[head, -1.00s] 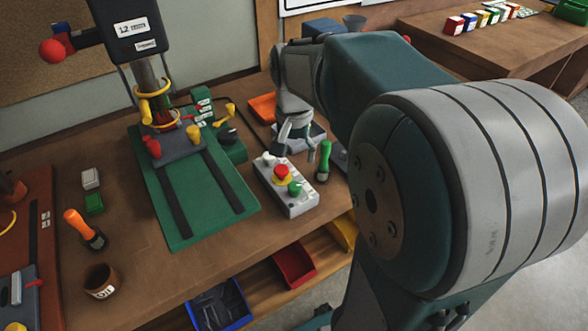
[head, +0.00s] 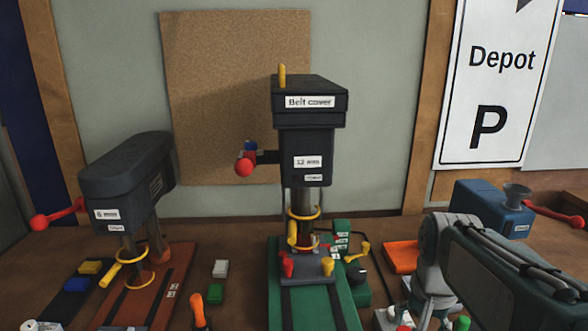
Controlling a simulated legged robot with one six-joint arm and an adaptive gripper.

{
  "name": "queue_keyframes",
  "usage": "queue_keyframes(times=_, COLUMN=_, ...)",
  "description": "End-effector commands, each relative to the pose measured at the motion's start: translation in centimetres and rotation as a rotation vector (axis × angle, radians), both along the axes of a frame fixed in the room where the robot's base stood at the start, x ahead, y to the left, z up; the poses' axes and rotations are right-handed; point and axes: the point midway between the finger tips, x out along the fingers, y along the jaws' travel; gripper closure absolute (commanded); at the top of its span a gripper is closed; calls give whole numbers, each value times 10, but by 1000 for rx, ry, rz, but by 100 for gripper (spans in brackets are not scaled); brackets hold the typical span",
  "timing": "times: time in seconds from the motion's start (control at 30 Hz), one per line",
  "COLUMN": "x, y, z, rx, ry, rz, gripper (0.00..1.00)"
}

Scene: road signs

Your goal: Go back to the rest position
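My arm enters from the right edge in the head view, and its grey wrist bends down toward the bench. My gripper (head: 428,312) is at the bottom edge, beside the control box (head: 384,318) and left of a green-handled tool (head: 462,323). Its fingertips are small and partly cut off, so I cannot tell whether it is open or shut. I see nothing clearly held in it. Only the top of the control box shows.
A drill press (head: 305,150) labelled "12" stands mid-bench on a green base, with a smaller press (head: 128,185) to its left. An orange tray (head: 400,256) and a blue machine (head: 490,208) stand behind my arm. A Depot sign (head: 500,85) hangs on the wall.

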Motion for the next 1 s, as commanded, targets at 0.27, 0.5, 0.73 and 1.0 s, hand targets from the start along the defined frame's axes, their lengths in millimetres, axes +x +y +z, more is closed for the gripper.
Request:
queue_keyframes(times=0.27, x=-57, y=47, z=7, rx=-76, ry=-201, rz=315, gripper=18)
queue_keyframes(times=0.5, x=-90, y=68, z=-1, rx=-135, ry=-330, rz=515, gripper=18)
queue_keyframes(times=0.73, x=-96, y=71, z=-3, rx=-147, ry=-354, rz=554, gripper=18)
queue_keyframes(times=1.0, x=-95, y=71, z=-3, rx=-147, ry=-353, rz=552, gripper=18)
